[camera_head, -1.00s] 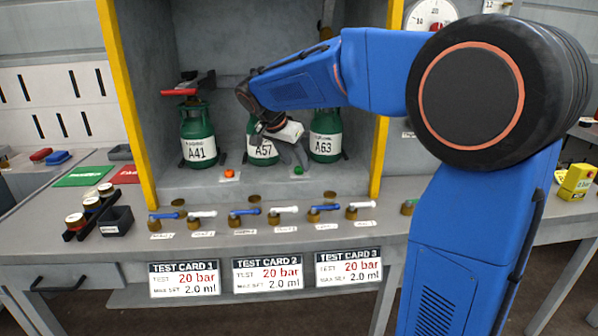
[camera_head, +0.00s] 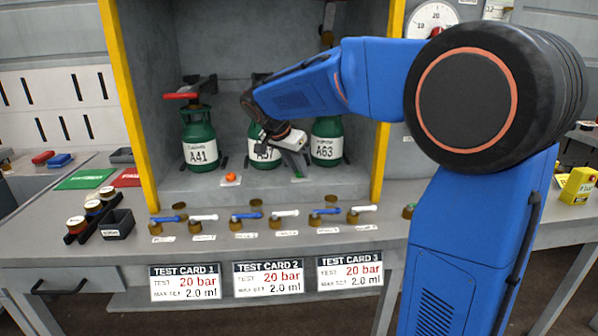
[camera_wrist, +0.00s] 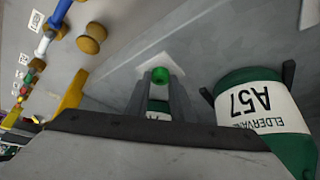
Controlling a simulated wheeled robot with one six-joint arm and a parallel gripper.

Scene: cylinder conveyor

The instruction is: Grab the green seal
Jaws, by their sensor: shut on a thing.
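The green seal (camera_wrist: 160,75) is a small round green piece between the fingertips of my gripper (camera_wrist: 160,82) in the wrist view. My gripper is shut on it, low over a pale square marker (camera_wrist: 153,62) on the cabinet floor. I cannot tell whether the seal still touches the marker. In the head view my gripper (camera_head: 299,172) reaches down in front of cylinders A57 and A63, with only a bit of green (camera_head: 298,177) at its tips.
Green cylinders A41 (camera_head: 199,145), A57 (camera_wrist: 260,110) and A63 (camera_head: 326,147) stand in the cabinet; A57 is close beside my gripper. An orange seal (camera_head: 231,177) lies to the left. Several valve handles (camera_head: 247,216) line the front ledge. A yellow post (camera_head: 130,110) edges the cabinet.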

